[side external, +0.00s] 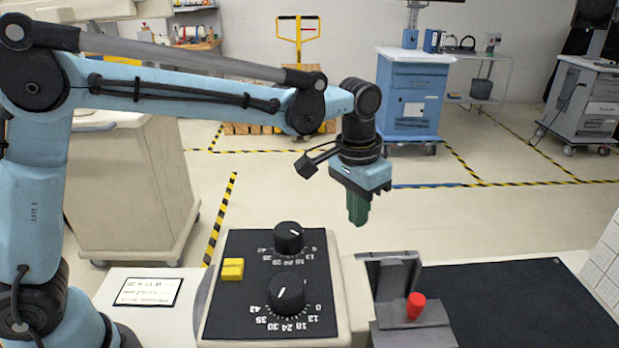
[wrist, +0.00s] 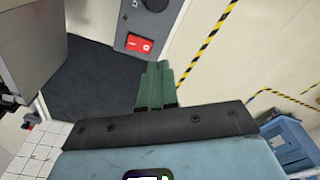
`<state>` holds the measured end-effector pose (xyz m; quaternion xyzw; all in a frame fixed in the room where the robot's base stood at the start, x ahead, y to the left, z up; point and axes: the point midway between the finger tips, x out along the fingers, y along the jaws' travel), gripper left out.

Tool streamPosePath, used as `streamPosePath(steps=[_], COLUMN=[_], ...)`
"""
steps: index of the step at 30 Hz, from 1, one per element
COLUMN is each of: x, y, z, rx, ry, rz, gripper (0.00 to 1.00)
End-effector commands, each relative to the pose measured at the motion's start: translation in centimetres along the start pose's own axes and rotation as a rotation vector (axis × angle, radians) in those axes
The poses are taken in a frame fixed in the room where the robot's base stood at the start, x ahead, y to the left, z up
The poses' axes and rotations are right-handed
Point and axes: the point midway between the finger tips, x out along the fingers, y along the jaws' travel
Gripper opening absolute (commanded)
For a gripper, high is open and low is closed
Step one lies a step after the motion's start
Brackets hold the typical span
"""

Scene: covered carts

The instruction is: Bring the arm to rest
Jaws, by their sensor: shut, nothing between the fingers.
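My gripper (side external: 357,222) hangs from my arm with its green fingers pointing down, closed together and empty. It is in the air, above and to the right of the panel box (side external: 342,262) in the side external view, touching nothing. The closed green fingers (wrist: 157,82) also show in the wrist view. The box carries two black knobs, one far (side external: 288,237) and one near (side external: 287,293), and a yellow button (side external: 232,269). Beside it, a grey housing (side external: 412,334) has its lid (side external: 392,268) raised, with a red knob-like button (side external: 416,305) exposed.
A black mat (side external: 520,300) lies right of the housing. A red rocker switch (wrist: 138,44) shows in the wrist view. A labelled card (side external: 150,291) lies left of the box. A blue cart (side external: 412,100) and a grey cart (side external: 585,105) stand behind, across open floor.

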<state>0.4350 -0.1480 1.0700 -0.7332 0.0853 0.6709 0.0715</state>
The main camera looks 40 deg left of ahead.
Motion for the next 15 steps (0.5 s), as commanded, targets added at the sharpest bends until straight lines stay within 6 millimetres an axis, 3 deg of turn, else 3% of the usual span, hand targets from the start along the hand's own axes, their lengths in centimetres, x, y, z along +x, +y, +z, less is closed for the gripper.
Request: streamPosePath(steps=[6, 15], x=[-2.8, -4.1], y=[-3.8, -7.8], z=[3.8, 9.8], rx=[-0.055, -0.125], ry=[0.126, 0.3], rz=[-0.001, -0.022], gripper=[0.0, 0.0])
